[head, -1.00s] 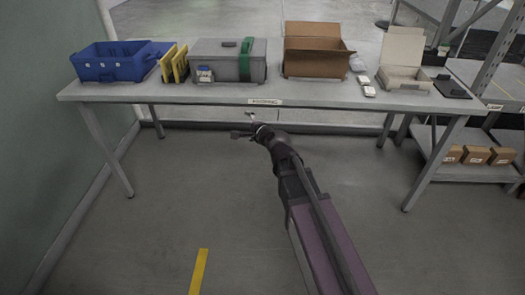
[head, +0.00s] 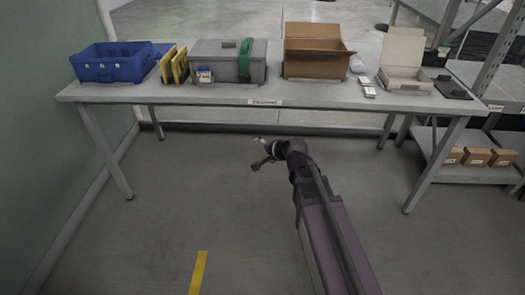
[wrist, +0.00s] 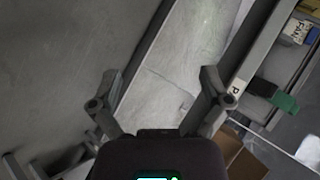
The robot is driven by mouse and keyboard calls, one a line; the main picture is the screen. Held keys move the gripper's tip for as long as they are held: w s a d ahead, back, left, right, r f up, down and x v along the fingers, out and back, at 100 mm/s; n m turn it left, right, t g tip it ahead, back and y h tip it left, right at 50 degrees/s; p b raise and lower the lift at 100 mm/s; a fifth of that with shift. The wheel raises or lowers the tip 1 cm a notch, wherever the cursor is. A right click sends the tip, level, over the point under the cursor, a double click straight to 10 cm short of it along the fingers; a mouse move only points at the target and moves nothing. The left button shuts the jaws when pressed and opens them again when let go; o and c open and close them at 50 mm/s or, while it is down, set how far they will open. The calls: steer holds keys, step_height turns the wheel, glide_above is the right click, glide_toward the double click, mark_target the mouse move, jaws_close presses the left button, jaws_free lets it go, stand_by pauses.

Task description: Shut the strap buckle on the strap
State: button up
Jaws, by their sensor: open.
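A green strap (head: 245,60) runs over the right part of a closed grey case (head: 215,62) on the table. It also shows in the wrist view (wrist: 286,102) at the right edge. The strap's buckle is too small to make out, so I cannot tell whether it is open or shut. My gripper (head: 260,152) hangs in front of the table, below its top and well apart from the case. In the wrist view my gripper (wrist: 158,82) has its two fingers spread wide with nothing between them.
The table (head: 200,94) also bears a blue bin (head: 108,68), yellow-edged panels (head: 173,65), an open cardboard box (head: 312,65), a white open carton (head: 404,78) and a dark flat item (head: 452,87). A shelf rack (head: 470,170) stands right. The floor before the table is clear.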

stand_by(0.3)
steer(key=m+t+h+p, duration=0.3)
steer(key=m+t, duration=0.6)
steer(key=m, duration=1)
glide_toward(243, 76)
steer(key=s+a+y, duration=0.1)
steer(key=s+a, duration=0.2)
steer(key=s, duration=0.2)
steer(key=m+h, duration=0.1)
steer(key=m, duration=0.2)
steer(key=m+h+p, duration=0.1)
steer(key=m+h, duration=0.1)
steer(key=m, duration=0.1)
steer(key=w+m+h+p, duration=0.1)
steer(key=m+h, duration=0.1)
steer(key=m, duration=0.1)
steer(key=shift+d+f+m+t, duration=0.2)
steer(key=shift+d+m+t, duration=0.05)
steer(key=shift+m+t, duration=0.05)
steer(key=w, duration=1.4)
steer(key=shift+d, duration=0.25)
steer(key=shift+s, duration=0.1)
steer(key=c, duration=1.2)
